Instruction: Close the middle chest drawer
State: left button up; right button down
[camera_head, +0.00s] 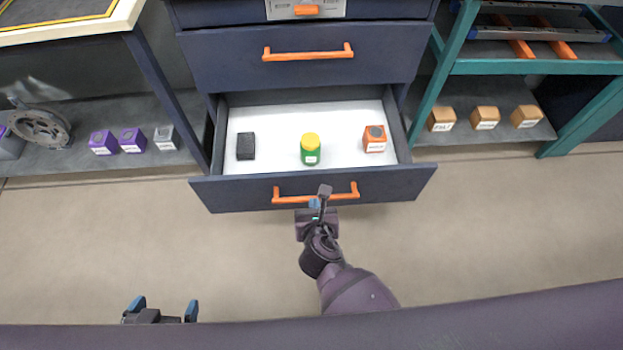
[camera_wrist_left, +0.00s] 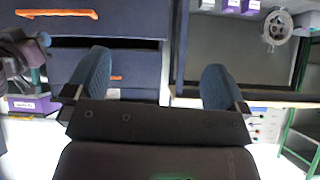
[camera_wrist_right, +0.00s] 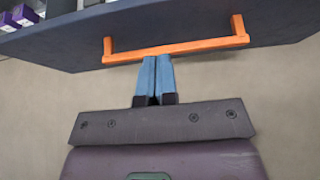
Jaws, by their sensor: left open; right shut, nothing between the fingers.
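An open dark blue chest drawer (camera_head: 225,190) sticks out, with a white inside and an orange bar handle (camera_head: 285,199) on its front. The handle also shows in the right wrist view (camera_wrist_right: 205,46). A closed drawer (camera_head: 225,65) with its own orange handle is above it. My right gripper (camera_head: 323,193) is shut and empty, its fingertips at the middle of the open drawer's handle; I cannot tell whether they touch it. The fingers show in the right wrist view (camera_wrist_right: 155,65). My left gripper (camera_head: 164,306) is open and empty, low at the left, away from the chest.
In the drawer lie a black block (camera_head: 246,146), a green jar with yellow lid (camera_head: 311,150) and an orange box (camera_head: 375,139). Shelves flank the chest, with purple boxes (camera_head: 104,142) left and tan boxes (camera_head: 485,118) right. The floor before the drawer is clear.

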aim_at(311, 176)
jog(key=x, duration=0.2)
jog(key=b+x, duration=0.1)
jog(key=x, duration=0.2)
jog(key=r+b+x, duration=0.1)
jog(key=x, duration=0.1)
jog(key=shift+w+f, duration=0.1)
jog(key=shift+w, duration=0.3)
pick_arm(q)
jog(key=shift+w+d+f+m, duration=0.15)
jog(key=shift+w+f+m, duration=0.2)
jog(key=shift+f, duration=0.2)
pick_arm(e)
jog(key=shift+w, duration=0.7)
